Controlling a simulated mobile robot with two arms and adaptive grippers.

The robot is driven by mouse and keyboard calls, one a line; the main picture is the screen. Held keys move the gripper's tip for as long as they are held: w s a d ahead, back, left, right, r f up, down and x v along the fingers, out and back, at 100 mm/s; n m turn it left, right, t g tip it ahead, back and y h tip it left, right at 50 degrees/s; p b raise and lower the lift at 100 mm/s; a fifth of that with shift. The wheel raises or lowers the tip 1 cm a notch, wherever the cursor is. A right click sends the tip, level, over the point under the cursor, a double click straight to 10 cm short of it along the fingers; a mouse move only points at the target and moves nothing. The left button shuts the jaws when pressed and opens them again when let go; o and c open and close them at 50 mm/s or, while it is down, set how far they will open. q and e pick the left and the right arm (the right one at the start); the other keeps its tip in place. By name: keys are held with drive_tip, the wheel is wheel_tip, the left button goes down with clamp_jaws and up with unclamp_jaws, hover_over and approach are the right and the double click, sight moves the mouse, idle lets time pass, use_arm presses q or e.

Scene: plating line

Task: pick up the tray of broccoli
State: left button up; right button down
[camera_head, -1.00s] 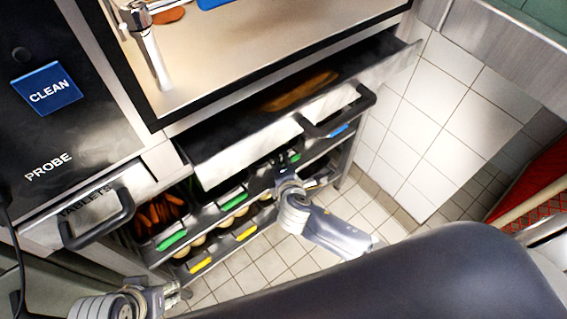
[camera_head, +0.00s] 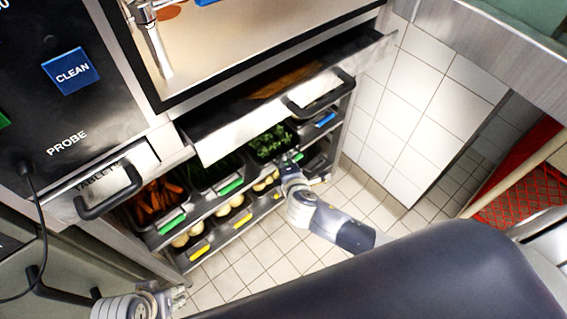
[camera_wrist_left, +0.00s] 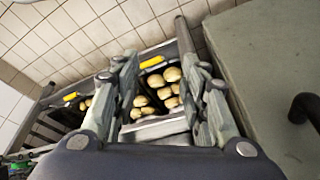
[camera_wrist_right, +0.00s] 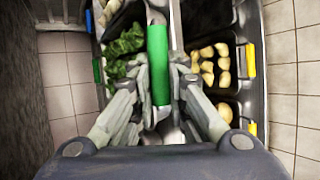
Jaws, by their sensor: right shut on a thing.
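The tray of broccoli (camera_head: 270,145) is a dark tray of green florets on the upper shelf of the rack, below the open drawer. In the right wrist view the broccoli (camera_wrist_right: 124,44) lies left of a green handle (camera_wrist_right: 159,72). My right gripper (camera_head: 290,160) is at the tray's front edge. In its wrist view the fingers (camera_wrist_right: 163,108) are closed around the green handle. My left gripper (camera_head: 178,298) is low at the left, away from the tray. Its fingers (camera_wrist_left: 160,100) are apart with nothing held between them.
The open drawer (camera_head: 240,128) overhangs the rack. Trays of carrots (camera_head: 155,200) and other greens (camera_head: 215,172) stand left of the broccoli. Potatoes (camera_head: 228,210) fill trays on the shelf below. The tiled floor (camera_head: 260,255) in front is clear.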

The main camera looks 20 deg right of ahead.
drive_tip(key=shift+s+d, duration=0.2)
drive_tip(key=shift+s, duration=0.2)
drive_tip(key=c, duration=1.5)
unclamp_jaws()
drive_tip(key=shift+f, duration=0.1)
drive_tip(key=v, duration=1.2)
